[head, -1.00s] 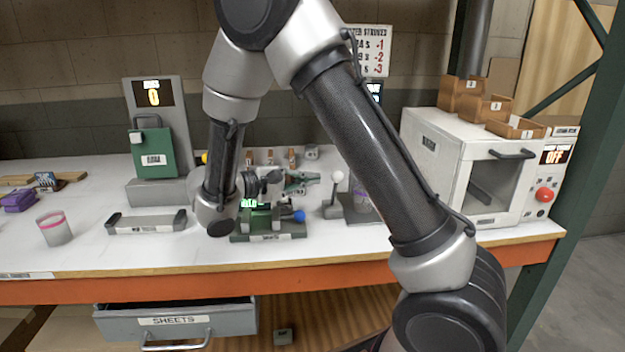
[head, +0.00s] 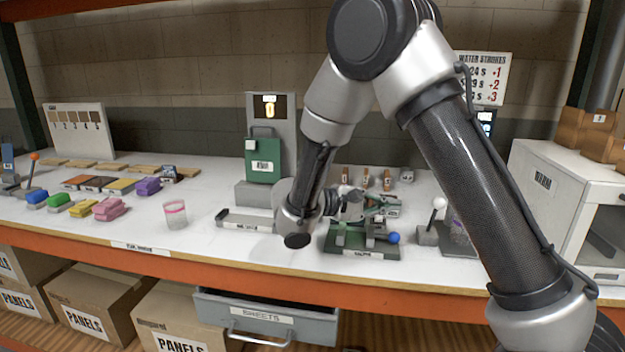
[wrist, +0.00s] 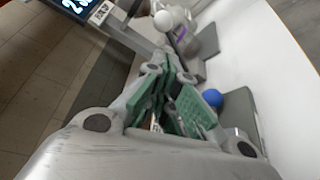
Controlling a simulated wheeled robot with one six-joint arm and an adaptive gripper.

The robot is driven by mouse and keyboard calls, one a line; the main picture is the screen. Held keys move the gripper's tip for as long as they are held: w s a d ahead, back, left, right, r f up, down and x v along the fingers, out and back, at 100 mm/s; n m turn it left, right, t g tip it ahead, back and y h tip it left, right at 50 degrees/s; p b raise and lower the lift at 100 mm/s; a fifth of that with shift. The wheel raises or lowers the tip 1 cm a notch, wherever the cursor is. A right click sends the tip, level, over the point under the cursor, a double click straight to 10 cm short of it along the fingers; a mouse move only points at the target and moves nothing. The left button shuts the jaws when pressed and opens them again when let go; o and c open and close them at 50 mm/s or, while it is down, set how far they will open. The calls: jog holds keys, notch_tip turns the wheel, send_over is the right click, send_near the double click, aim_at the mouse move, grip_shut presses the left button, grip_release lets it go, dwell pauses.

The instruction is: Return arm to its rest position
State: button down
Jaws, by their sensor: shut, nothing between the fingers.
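My arm reaches from the right over the white workbench (head: 200,240). My gripper (head: 388,203) has green finger pads and hangs above the bench, close to a green fixture with a blue knob (head: 393,238). In the wrist view the fingers of my gripper (wrist: 172,72) are together with nothing held between them. The blue knob (wrist: 212,98) shows just to their right there. My forearm hides part of the bench behind it.
A lever with a white ball (head: 439,203) stands right of the fixture, and a white oven-like box (head: 545,200) is further right. A green dispenser (head: 264,155), a grey tray (head: 245,222) and a pink-rimmed cup (head: 175,215) lie left. The drawer (head: 265,318) below is partly open.

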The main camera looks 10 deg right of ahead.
jog(key=s+f, duration=0.1)
jog(key=s+f+n+g+y, duration=0.1)
jog(key=f, duration=0.1)
jog(key=s+d+f+n, duration=0.1)
jog(key=shift+s+f+g+y, duration=0.2)
jog(key=shift+g+y, duration=0.1)
jog(key=shift+g, duration=0.1)
jog(key=s, duration=0.1)
jog(key=s+y, duration=0.1)
jog(key=s+g, duration=0.1)
jog(key=shift+s+d+f+y, duration=0.1)
jog(key=shift+d+f+y, duration=0.25)
jog(key=shift+y, duration=0.05)
jog(key=s+y, duration=0.1)
jog(key=s, duration=0.1)
jog(key=s+d+r+g+y, duration=0.1)
jog(key=s+y, duration=0.1)
jog(key=s+d+g+y, duration=0.1)
jog(key=s, duration=0.1)
jog(key=shift+r+m+y, duration=0.2)
jog(key=shift+m+y, duration=0.2)
jog(key=s+d+r+m+t+y, duration=0.6)
jog(key=s+d+r+t+y, duration=0.1)
jog(key=s+r, duration=0.4)
jog(key=shift+s+r+m+y, duration=0.3)
jog(key=shift+r+m+y, duration=0.1)
jog(key=shift+r, duration=0.25)
